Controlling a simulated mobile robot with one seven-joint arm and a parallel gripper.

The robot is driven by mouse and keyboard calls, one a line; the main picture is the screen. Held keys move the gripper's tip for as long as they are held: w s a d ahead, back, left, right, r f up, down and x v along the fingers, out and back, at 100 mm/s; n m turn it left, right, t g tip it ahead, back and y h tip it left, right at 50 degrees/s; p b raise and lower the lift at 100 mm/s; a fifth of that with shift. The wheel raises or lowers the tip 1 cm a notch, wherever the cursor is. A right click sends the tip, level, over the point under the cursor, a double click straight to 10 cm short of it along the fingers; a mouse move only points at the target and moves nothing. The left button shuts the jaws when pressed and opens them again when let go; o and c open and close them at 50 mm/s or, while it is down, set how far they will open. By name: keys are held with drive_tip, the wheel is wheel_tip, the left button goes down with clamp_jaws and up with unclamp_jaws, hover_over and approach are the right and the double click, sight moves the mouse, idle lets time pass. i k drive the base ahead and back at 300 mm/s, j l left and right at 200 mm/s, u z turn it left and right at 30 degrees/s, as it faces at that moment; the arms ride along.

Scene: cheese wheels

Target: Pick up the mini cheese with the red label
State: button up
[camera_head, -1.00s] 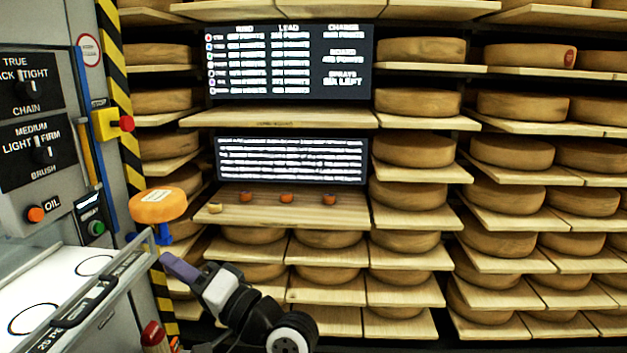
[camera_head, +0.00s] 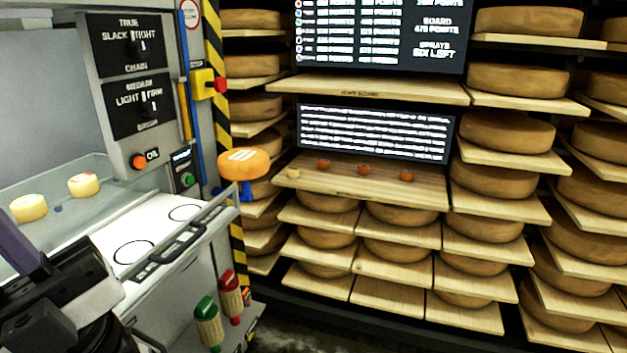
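Two pale yellow mini cheeses lie in the clear-walled tray on the machine at the left. The right one (camera_head: 84,185) shows reddish marks on its top and side, perhaps the red label. The left one (camera_head: 29,208) is plain pale yellow, with no red that I can make out. On the wooden shelf are a small pale cheese (camera_head: 293,173) and three small orange-brown ones (camera_head: 363,169); their labels are too small to read. My gripper (camera_head: 18,245) is at the lower left edge, in front of the tray and apart from the cheeses. Its fingers are partly cut off and their opening is unclear.
The machine has a white bed with black circles (camera_head: 134,252) and a front rail handle (camera_head: 165,245). An orange disc (camera_head: 244,163) sits on a blue holder beside it. Shelves of large cheese wheels fill the right.

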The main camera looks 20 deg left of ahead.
sight(88, 185)
drive_tip(key=u, duration=1.45)
drive_tip(key=i+l+u, duration=0.1)
drive_tip(key=l+u, duration=0.15)
drive_tip(key=l, duration=0.3)
drive_tip(key=l+u, duration=0.25)
drive_tip(key=l, duration=0.35)
